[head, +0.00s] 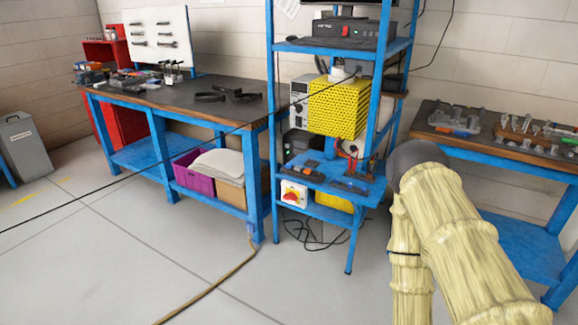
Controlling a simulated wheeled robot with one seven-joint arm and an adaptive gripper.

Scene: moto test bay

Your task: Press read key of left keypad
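On the lower blue shelf (331,182) of the rack lie two small dark devices. The left device (305,167) has an orange part and may be the left keypad. The right device (350,184) lies nearer the shelf's right end. Both are too small to make out keys or labels, so I cannot tell the read key. My cream-coloured arm stands at the right of the picture, right of the rack, with a dark joint at its top. My gripper does not show.
A red rotary switch (293,194) sits under the device shelf, and a yellow perforated box (337,106) stands above it. A workbench (165,95) is at left and another (490,145) at right. Cables lie below the rack. The left foreground floor is mostly clear, with a hose (210,288).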

